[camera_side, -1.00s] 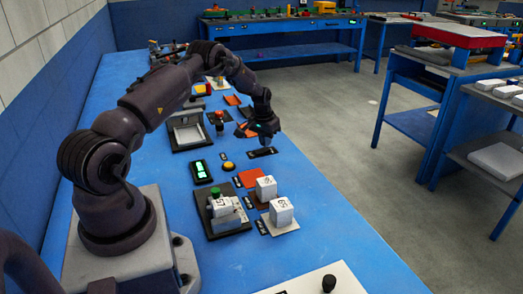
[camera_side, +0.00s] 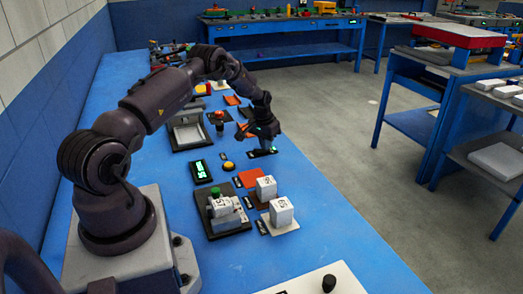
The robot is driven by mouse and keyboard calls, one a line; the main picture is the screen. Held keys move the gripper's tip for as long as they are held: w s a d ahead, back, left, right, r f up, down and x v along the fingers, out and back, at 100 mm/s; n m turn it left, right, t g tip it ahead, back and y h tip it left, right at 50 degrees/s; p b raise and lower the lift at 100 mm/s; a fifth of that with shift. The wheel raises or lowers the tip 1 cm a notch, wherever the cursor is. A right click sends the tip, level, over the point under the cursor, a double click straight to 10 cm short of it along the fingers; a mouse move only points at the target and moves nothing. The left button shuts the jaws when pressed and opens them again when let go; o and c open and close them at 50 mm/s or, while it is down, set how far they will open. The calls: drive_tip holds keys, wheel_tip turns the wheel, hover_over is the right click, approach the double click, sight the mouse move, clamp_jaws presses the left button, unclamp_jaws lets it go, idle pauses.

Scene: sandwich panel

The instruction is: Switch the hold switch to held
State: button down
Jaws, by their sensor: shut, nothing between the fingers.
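A small dark plate (camera_side: 256,154) lies flat on the blue bench; it may be the base of the hold switch, but no lever or label can be read at this size. My gripper (camera_side: 272,150) points down at the right end of this plate, its fingertips at or just above it. The fingers are shut with nothing visible between them. A green light shows near the fingertips. I cannot tell whether the gripper touches the plate or which position a switch there has.
A green-lit display (camera_side: 201,171) and a yellow button (camera_side: 229,166) lie nearer. White labelled blocks (camera_side: 281,211) stand on pads at the front. Bare bench (camera_side: 310,200) lies to the right.

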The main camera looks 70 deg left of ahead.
drive_tip(key=shift+s+r, duration=0.1)
drive_tip(key=shift+r, duration=3.3)
